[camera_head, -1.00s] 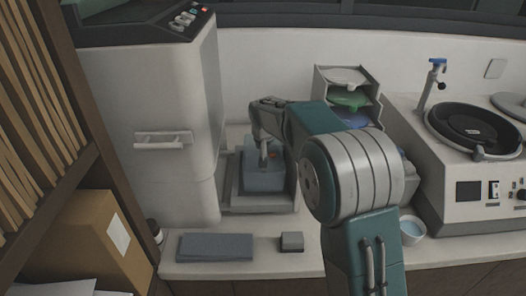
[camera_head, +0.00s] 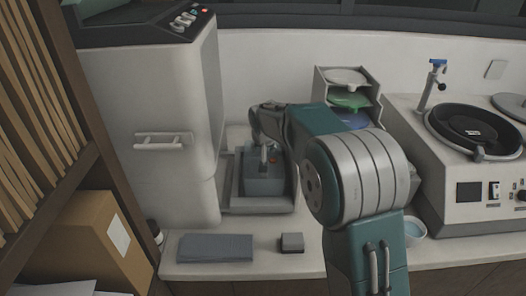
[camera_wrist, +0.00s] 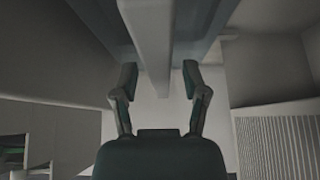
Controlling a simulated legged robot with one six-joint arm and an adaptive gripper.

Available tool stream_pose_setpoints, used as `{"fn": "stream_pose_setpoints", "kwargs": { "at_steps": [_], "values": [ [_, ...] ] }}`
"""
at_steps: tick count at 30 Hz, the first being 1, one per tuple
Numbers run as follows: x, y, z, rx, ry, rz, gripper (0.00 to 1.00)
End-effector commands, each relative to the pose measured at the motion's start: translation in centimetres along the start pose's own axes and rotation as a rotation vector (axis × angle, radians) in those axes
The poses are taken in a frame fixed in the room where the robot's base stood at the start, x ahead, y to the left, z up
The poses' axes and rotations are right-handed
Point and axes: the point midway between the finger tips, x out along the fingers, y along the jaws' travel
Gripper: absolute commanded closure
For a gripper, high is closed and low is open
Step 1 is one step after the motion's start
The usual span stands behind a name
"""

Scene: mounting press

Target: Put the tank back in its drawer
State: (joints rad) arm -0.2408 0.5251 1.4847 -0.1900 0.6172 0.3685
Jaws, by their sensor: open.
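The tank (camera_head: 264,187) is a blue-grey box in the head view. It sits within the grey open drawer (camera_head: 259,209) beside the tall press housing. My gripper (camera_head: 265,154) is over the tank's top, pointing down. In the wrist view, my gripper (camera_wrist: 158,82) is open, with one finger on each side of a light grey bar, which looks like the tank's handle (camera_wrist: 152,50). Gaps show between the bar and both fingers. The wrist view also shows a blue-grey surface beyond the bar. My arm hides part of the drawer's right side.
The press housing (camera_head: 165,100) stands left of the drawer, with a white handle on its front. Stacked trays (camera_head: 347,88) and a polishing machine (camera_head: 470,165) stand to the right.

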Motion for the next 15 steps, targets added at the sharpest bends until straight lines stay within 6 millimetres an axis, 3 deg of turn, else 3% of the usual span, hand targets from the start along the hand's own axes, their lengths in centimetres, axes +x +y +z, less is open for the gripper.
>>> {"fn": "stream_pose_setpoints", "kwargs": {
  "at_steps": [9, 15],
  "values": [
    [-6.8, 0.0, 0.0, 0.0, 0.002, -0.001, 0.42],
    [-9.4, -0.1, 0.0, 0.0, 0.001, -0.001, 0.42]
  ]
}}
